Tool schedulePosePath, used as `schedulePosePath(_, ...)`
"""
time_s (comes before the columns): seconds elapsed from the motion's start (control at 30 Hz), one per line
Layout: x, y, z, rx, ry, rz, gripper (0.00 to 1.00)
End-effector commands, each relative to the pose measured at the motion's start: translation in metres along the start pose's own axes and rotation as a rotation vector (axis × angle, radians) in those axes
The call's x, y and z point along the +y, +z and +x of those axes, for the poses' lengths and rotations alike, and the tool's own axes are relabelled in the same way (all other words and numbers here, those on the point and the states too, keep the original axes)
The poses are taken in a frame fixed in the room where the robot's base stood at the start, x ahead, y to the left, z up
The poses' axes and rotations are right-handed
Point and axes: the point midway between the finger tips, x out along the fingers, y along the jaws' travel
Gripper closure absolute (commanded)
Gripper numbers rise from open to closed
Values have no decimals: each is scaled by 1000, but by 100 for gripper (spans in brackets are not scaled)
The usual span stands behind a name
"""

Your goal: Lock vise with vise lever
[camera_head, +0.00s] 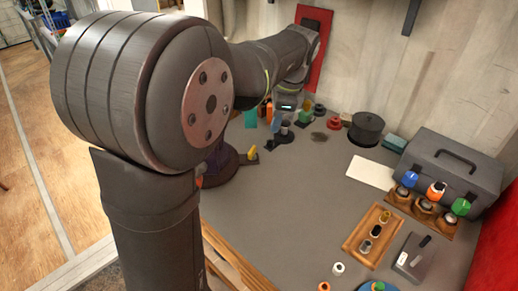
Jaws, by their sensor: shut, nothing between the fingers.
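My arm reaches from the foreground to the back of the grey table. Its wrist ends among small coloured items, and my gripper (284,117) is small there; it is shut and empty, its fingertips hard to make out. I cannot tell for certain which thing is the vise. A small dark base with an upright yellow piece (252,153) stands left of and nearer than my gripper. A flat grey block with a dark handle-like piece (411,259) lies at the front right, well apart from my gripper. Part of the table is hidden behind my arm.
A wooden tray (352,243) with small cylinders, a wooden rack with coloured-topped items (447,222) and a dark grey toolbox (462,165) stand at the right. A black round pot (366,128) is at the back. The table's middle is clear.

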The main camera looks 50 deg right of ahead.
Motion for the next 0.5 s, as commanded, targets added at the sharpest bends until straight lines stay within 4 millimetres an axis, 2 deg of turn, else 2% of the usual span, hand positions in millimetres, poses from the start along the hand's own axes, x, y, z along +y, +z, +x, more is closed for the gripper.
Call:
schedulePosePath(0.1,8,-12,6,-28,-14,201,100)
schedulePosePath(0.2,10,-17,9,-44,-20,307,100)
schedulePosePath(0.37,12,-19,16,-52,-22,364,100)
schedulePosePath(0.5,12,-18,34,-52,-20,363,100)
